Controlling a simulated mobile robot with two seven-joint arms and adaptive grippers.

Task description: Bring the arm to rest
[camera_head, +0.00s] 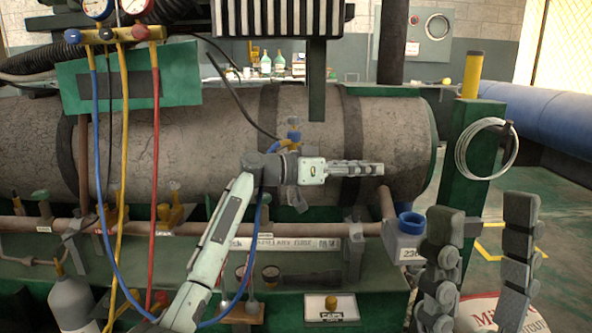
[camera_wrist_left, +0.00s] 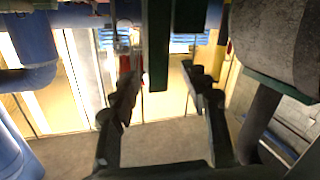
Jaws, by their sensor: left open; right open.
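My left arm rises from the bottom of the head view, with its gripper (camera_head: 358,168) pointing right in front of the large grey cylinder (camera_head: 210,140). I see its fingers edge-on there. In the left wrist view my left gripper (camera_wrist_left: 163,78) has its two dark fingers apart, with nothing held between them. A valve with a blue cap and yellow fitting (camera_head: 290,143) is just behind my left wrist, partly covered. My right gripper (camera_head: 482,215) is at the lower right, close to the camera, with its fingers wide apart and empty.
Blue, yellow (camera_head: 124,140) and red hoses hang from the gauge manifold (camera_head: 115,33) at the left. A green post (camera_head: 472,165) with a coiled wire (camera_head: 487,148) stands right of the cylinder. A blue-topped grey box (camera_head: 405,240) is left of my right gripper. A large blue pipe (camera_head: 550,120) runs behind.

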